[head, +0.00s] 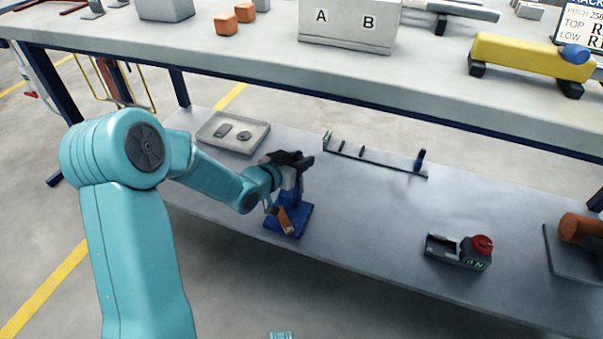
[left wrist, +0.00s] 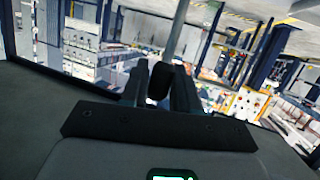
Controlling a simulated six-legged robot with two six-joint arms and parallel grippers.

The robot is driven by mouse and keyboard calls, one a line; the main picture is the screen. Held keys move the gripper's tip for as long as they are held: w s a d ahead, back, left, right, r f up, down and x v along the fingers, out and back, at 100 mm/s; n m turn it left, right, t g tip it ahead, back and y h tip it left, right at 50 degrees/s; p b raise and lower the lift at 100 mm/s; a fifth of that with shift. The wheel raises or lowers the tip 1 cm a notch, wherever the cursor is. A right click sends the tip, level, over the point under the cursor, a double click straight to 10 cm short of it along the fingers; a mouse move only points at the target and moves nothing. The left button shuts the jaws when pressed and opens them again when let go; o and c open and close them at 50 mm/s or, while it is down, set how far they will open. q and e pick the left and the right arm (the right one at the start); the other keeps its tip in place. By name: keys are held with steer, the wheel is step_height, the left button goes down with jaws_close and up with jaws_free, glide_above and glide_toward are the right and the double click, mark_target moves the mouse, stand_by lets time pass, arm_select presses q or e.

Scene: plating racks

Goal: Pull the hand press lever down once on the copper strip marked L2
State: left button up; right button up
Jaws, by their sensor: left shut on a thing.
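The hand press (head: 303,217) has a blue base and stands on the lower shelf, left of its middle. A copper-coloured strip (head: 286,222) sits at the front of the press; I cannot read a mark on it. My left gripper (head: 300,160) is over the top of the press and hides most of its lever. In the left wrist view, the two dark fingers (left wrist: 160,90) are shut on a dark, rounded grip, which I take for the lever's end (left wrist: 158,80). A grey rod rises behind it. My right gripper is not in view.
A grey tray (head: 262,138) with small parts lies behind the press on the left. A rail with small posts (head: 375,160) lies to the right. A box with a red button (head: 458,251) is farther right.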

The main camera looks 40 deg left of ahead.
arm_select(q)
steer(key=shift+s+d+f, duration=0.2)
steer(key=shift+s+f, duration=0.05)
steer(key=shift+s, duration=0.35)
steer(key=shift+s+d+f+b, duration=0.2)
steer(key=shift+s+f+b, duration=0.1)
steer(key=shift+s+b, duration=0.35)
steer(key=shift+s+d+f+b, duration=0.2)
steer(key=shift+s+b, duration=0.25)
steer(key=shift+s, duration=0.35)
steer(key=shift+f, duration=0.1)
